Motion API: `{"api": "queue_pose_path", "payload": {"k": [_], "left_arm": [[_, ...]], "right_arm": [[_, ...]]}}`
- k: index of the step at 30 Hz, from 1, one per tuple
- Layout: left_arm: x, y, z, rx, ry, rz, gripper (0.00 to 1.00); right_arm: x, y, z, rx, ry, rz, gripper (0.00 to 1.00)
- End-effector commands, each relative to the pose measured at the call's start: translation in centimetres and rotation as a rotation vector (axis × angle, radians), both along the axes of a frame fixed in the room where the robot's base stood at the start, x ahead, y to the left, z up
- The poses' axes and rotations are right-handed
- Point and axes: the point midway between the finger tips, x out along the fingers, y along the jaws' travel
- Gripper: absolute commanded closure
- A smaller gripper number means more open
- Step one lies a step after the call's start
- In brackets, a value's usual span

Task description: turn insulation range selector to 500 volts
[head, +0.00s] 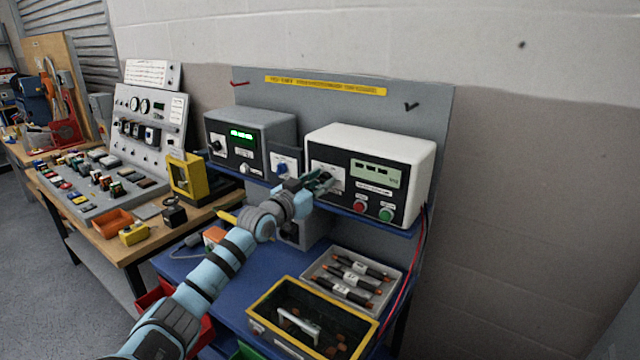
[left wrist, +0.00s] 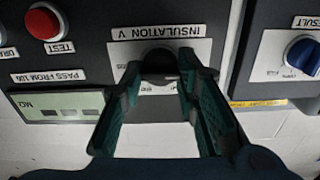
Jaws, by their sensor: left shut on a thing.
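The insulation tester is a white box (head: 407,146) with a dark front panel, standing on the blue shelf at the right. In the left wrist view its label reads "INSULATION V" and appears upside down. The black selector knob (left wrist: 159,62) sits on a white plate (left wrist: 122,54). My left gripper (left wrist: 160,78) has its green fingers on both sides of the knob and is shut on it. In the head view my left gripper (head: 318,182) reaches the left part of the tester's front and hides the knob. The knob's pointer setting cannot be read. My right gripper is not in view.
Red (head: 360,206) and green (head: 386,215) buttons sit low on the tester. A blue knob (left wrist: 302,54) is on a neighbouring panel. A grey meter (head: 252,140) stands to the left. A yellow-rimmed bin (head: 262,337) and fuse tray (head: 398,283) lie below.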

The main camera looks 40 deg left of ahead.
Motion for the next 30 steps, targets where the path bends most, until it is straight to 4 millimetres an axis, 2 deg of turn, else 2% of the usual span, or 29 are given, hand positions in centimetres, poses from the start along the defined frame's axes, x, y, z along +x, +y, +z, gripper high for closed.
{"api": "queue_pose_path", "payload": {"k": [8, 15, 30], "left_arm": [[0.0, 0.0, -0.3, 0.154, 0.016, 0.0, 0.99], [0.1, -0.1, -0.3, 0.367, 0.039, 0.0, 0.99], [0.1, -0.1, -0.2, 0.838, 0.094, 0.0, 0.99]], "right_arm": [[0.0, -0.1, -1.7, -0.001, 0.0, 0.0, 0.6], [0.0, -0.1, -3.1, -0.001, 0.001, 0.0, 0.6], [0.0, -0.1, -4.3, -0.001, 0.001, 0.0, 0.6]]}}
